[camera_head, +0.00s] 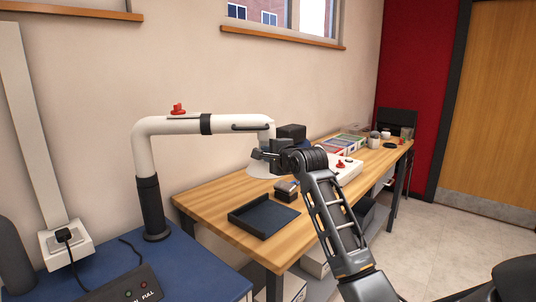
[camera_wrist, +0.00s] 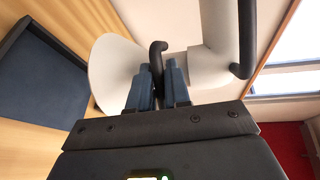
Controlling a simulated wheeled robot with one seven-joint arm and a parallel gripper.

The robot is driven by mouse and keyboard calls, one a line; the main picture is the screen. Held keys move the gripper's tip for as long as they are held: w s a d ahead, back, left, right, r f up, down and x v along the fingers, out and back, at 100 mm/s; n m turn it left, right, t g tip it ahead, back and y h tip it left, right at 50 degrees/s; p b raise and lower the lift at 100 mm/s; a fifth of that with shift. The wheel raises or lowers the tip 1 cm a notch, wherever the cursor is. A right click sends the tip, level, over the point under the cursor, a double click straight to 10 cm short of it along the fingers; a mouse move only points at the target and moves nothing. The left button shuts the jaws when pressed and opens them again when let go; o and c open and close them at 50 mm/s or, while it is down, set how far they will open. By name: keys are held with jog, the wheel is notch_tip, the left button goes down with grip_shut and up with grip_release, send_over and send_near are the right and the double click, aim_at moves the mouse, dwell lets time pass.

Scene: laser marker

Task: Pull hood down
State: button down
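The white extraction arm (camera_head: 200,125) rises from a black post and bends right over the workbench. Its white flared hood (camera_head: 260,170) hangs at the right end, partly hidden by my gripper (camera_head: 264,154). In the wrist view the pale hood (camera_wrist: 112,75) lies just beyond my fingers, joined to a white tube (camera_wrist: 218,35). A black curved handle (camera_wrist: 158,50) on the hood runs down between my two blue-grey fingers (camera_wrist: 160,82). The fingers appear closed on this handle, touching it on both sides.
A dark tray (camera_head: 262,217) lies on the wooden bench (camera_head: 215,205) below the hood. A white box with a red knob (camera_head: 342,165) and other items stand farther along. A blue surface (camera_head: 190,270) is at the lower left. Open floor lies right.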

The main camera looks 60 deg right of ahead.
aim_at(266, 170)
jog(key=shift+f, duration=0.1)
dwell(0.3)
notch_tip(266, 170, down, 6)
jog(key=shift+r+b, duration=0.15)
jog(key=shift+b, duration=0.5)
jog(key=c, duration=1.4)
grip_release()
jog(key=shift+c, duration=0.2)
jog(key=v, duration=0.8)
jog(key=shift+b, duration=0.35)
